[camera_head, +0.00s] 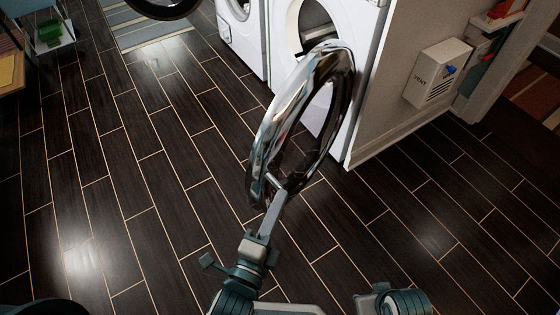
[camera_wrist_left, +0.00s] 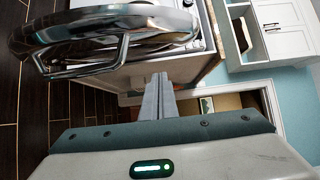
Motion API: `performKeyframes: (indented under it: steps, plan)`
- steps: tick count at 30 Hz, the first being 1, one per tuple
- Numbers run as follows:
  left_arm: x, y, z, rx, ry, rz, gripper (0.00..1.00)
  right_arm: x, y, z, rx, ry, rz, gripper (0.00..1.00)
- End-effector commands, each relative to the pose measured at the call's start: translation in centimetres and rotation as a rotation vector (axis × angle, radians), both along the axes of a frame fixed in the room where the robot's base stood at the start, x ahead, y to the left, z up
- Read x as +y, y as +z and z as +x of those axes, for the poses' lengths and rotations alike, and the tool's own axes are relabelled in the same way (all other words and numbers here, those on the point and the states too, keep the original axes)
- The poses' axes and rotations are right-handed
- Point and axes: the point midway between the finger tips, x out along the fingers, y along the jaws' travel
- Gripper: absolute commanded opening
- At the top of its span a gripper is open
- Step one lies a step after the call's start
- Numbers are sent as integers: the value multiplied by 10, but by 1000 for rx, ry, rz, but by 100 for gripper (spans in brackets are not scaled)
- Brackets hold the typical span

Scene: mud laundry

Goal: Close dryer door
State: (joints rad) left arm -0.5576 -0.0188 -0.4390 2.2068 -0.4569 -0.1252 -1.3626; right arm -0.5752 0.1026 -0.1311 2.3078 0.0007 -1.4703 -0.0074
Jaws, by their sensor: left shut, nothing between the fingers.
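The dryer door (camera_head: 268,130) is a chrome ring with dark glass, standing open and swung out from the front of the white dryer (camera_head: 345,75). Part of the round drum opening shows behind it. In the left wrist view the door (camera_wrist_left: 110,22) fills the upper left, with its bar handle (camera_wrist_left: 92,68) below the rim. My left gripper (camera_head: 280,194) is shut and empty, its fingertips by the door's lower rim in the head view. In the left wrist view the shut fingers (camera_wrist_left: 158,80) lie right of the handle; contact is unclear. My right gripper is out of view.
Another white machine (camera_head: 242,35) stands left of the dryer, and a dark round door (camera_head: 165,5) shows at the top. A wall with a vent box (camera_head: 437,72) borders the dryer on the right. Dark tiled floor (camera_head: 120,190) is clear at left and front.

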Motion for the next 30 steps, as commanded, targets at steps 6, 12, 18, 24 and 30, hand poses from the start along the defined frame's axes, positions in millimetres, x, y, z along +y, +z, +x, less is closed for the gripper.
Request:
performKeyframes:
  steps: [6, 12, 18, 24, 30]
  plan:
    - [0, 0, 1, 2, 0, -2, 0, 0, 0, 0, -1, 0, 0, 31]
    - [-3, 0, 10, 1, 0, -3, 0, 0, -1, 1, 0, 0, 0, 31]
    - [-10, 0, 32, 0, 0, -3, 0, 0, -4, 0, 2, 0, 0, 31]
    - [-21, 0, 64, 0, 0, -4, 0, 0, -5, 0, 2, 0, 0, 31]
    - [-32, 0, 98, 2, 0, -3, 0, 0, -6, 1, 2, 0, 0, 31]
